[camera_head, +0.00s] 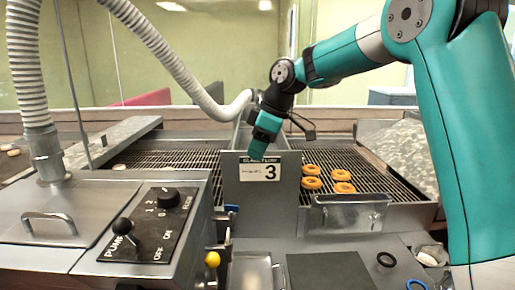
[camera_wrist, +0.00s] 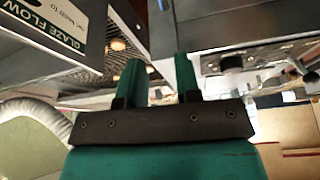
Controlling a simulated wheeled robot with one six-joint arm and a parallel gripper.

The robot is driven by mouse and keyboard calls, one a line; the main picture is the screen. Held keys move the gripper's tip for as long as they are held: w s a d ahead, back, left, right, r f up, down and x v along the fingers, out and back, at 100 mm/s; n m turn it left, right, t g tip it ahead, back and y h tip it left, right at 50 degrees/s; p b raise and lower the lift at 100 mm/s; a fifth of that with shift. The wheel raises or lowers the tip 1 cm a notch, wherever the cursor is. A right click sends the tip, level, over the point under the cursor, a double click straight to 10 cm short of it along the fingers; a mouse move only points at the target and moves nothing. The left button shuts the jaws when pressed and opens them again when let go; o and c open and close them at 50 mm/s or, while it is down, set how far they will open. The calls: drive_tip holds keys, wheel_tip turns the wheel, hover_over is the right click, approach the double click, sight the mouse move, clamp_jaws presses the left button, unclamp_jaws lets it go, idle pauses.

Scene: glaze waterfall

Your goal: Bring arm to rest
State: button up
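My arm (camera_head: 345,57) is teal and reaches in from the right, bent over the glazing station. My gripper (camera_head: 257,151) points down in front of the upright metal plate with the "GLAZE FLOW" sign (camera_head: 260,172), which reads 3. In the wrist view my gripper (camera_wrist: 158,72) shows two teal fingers standing apart with nothing between them, so it is open and empty. The sign (camera_wrist: 42,28) shows there at upper left, upside down. I cannot tell whether the fingertips touch the plate.
Several orange rings (camera_head: 312,183) lie on the right wire rack (camera_head: 372,186). The left rack (camera_head: 165,160) looks mostly bare. A ribbed hose (camera_head: 165,50) arches behind.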

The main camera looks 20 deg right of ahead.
idle(0.3)
drive_tip(key=s+a+m+g, duration=0.1)
drive_tip(key=s+a, duration=0.4)
drive_tip(key=s, duration=0.4)
drive_tip(key=s+a+m, duration=0.2)
drive_tip(key=s+a, duration=0.2)
drive_tip(key=s, duration=0.5)
drive_tip(key=s+f+m, duration=0.1)
drive_tip(key=s+f, duration=0.1)
drive_tip(key=s, duration=0.5)
drive_tip(key=s+a+f+g, duration=0.1)
drive_tip(key=s+f, duration=0.2)
drive_tip(key=s, duration=0.4)
drive_tip(key=shift+a+m, duration=0.25)
drive_tip(key=shift+m, duration=0.15)
drive_tip(key=shift+r, duration=0.1)
